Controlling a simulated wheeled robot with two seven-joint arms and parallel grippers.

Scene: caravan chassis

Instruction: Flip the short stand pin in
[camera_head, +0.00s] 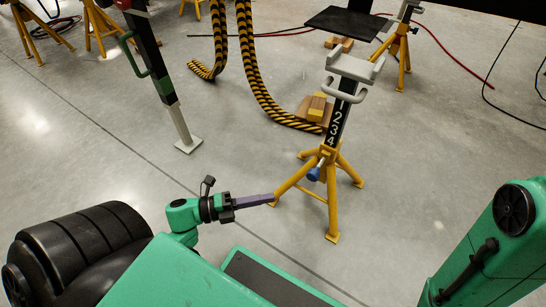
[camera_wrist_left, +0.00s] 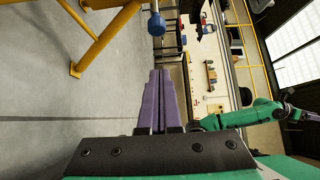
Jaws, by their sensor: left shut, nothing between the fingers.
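The short stand (camera_head: 331,165) is a yellow tripod with a black numbered column and a grey cradle on top, upright on the floor. Its blue pin (camera_head: 313,174) sticks out at the collar on the side facing me. The pin also shows at the top of the left wrist view (camera_wrist_left: 156,24). My left gripper (camera_head: 272,198) is shut and empty, its purple fingers pressed together. In the head view its tips are just below and left of the pin, near a yellow leg. The left wrist view shows the pin beyond the fingertips (camera_wrist_left: 160,72), apart from them.
A black post with a green handle (camera_head: 133,53) stands on a foot plate at the left. Striped hoses (camera_head: 250,80) and yellow blocks (camera_head: 317,105) lie behind the stand. More yellow stands (camera_head: 399,48) are further back. The floor around the stand's front is clear.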

